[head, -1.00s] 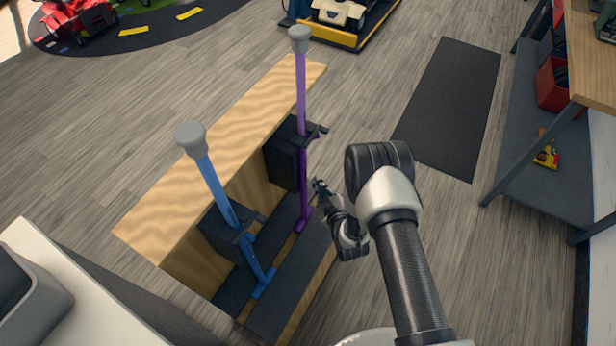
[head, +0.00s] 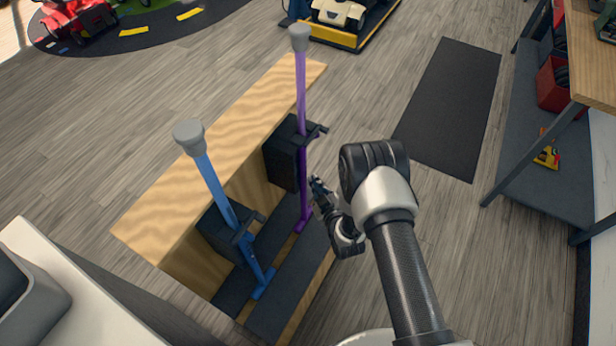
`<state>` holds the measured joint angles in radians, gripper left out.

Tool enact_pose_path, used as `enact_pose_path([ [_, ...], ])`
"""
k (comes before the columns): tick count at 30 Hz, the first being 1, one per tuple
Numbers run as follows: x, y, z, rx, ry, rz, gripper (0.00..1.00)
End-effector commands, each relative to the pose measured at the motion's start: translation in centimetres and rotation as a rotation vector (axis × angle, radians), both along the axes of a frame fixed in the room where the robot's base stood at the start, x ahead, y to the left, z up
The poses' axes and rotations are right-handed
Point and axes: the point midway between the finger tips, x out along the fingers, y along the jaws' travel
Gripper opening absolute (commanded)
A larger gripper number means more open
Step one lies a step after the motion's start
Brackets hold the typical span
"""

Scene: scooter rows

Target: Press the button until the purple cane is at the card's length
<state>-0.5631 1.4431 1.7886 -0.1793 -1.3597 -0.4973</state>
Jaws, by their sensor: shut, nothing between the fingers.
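The purple cane (head: 301,95) stands upright in a black holder (head: 287,155) on the wooden stand, with a grey cap on top and its purple foot low on the dark base strip. The blue cane (head: 214,187) stands nearer, at the left, in a similar black holder (head: 226,232). My gripper (head: 315,184) is shut and empty, just right of the purple cane's lower shaft. Whether it touches the cane, I cannot tell. I cannot make out the button or the card in this view.
The wooden stand (head: 150,226) runs diagonally under the canes. A white surface (head: 60,270) lies at the lower left. A dark mat (head: 450,105) lies on the floor at the right, and a shelf bench (head: 560,130) stands beyond it. The floor between is clear.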

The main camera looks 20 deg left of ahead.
Motion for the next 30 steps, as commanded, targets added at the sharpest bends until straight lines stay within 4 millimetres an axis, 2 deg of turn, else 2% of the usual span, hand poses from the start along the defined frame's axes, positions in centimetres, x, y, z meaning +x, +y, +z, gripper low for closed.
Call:
enact_pose_path([
  [30, 0.1, 1.3, 0.2, 0.003, -0.004, 0.005, 0.0],
])
